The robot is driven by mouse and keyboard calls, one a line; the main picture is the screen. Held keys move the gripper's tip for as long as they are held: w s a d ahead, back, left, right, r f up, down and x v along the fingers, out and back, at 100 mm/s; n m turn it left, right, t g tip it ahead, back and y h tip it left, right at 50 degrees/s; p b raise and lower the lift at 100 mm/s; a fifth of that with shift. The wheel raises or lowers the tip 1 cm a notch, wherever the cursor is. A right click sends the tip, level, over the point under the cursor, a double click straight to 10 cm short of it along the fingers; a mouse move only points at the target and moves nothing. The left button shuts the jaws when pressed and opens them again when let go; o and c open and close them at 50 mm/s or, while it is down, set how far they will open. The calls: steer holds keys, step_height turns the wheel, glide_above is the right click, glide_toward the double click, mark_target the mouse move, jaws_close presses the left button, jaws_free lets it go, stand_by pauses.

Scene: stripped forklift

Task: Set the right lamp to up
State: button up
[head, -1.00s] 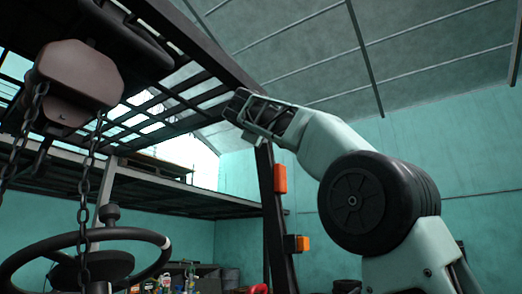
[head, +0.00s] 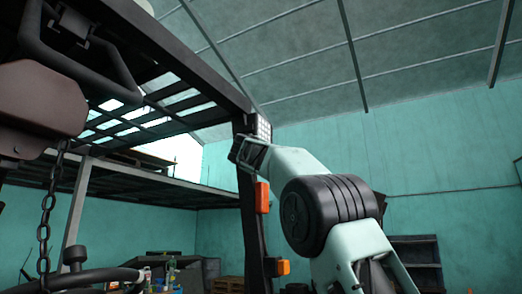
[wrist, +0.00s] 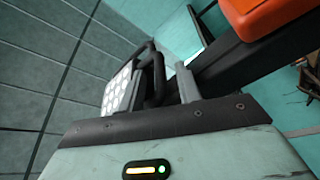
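The right lamp (head: 263,127) has a pale gridded lens and sits by the top of the forklift's dark right post (head: 250,210). In the wrist view its lens (wrist: 118,87) faces left, and a dark looped handle or bracket (wrist: 153,78) shows just right of it. My gripper (head: 246,150) is right below the lamp, close to the post. In the wrist view my gripper's fingers (wrist: 162,88) stand apart, with the dark loop between them, nearer the left finger. I cannot tell whether either finger touches it. The lamp's back is partly hidden.
An orange-red light (head: 262,197) and a smaller orange light (head: 278,267) are on the post below my gripper. The slatted roof guard (head: 160,110) spans the upper left. A chain (head: 48,215) and a steering wheel (head: 75,280) are at left. Open room lies right of the post.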

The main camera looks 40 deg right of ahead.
steer(key=shift+p+x, duration=0.35)
steer(key=shift+x, duration=0.45)
